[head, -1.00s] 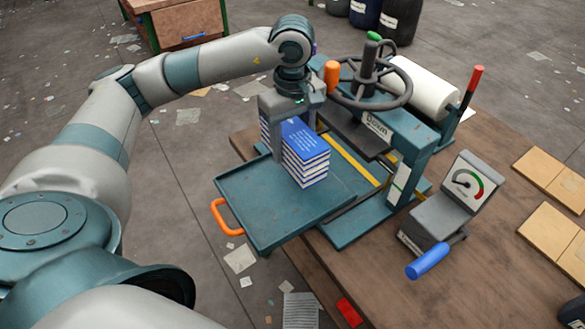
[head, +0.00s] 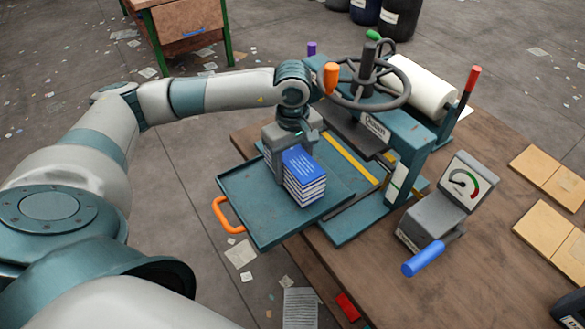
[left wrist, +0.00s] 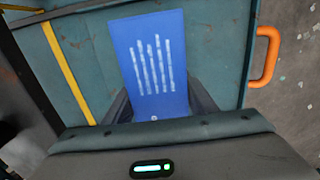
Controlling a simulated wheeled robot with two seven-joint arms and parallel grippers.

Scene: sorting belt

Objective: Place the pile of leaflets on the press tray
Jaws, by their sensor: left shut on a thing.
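The pile of leaflets (head: 304,178) has a blue top sheet and white-and-blue edges. It is over the teal press tray (head: 258,222), near the tray's middle; I cannot tell for sure whether its underside touches the tray. My left gripper (head: 290,160) is shut on the pile from above. In the left wrist view the blue top of the pile (left wrist: 155,65) lies between the dark fingers, with the tray (left wrist: 220,30) beneath. The lower fingers are mostly hidden behind the pile. My right gripper is not in view.
The tray's orange handle (head: 228,215) sticks out at its left. The press handwheel (head: 366,80) and its frame stand behind and right of the pile. A gauge box (head: 440,205) with a blue lever (head: 428,258) stands on the wooden table (head: 390,290). Flat tan boards lie at far right.

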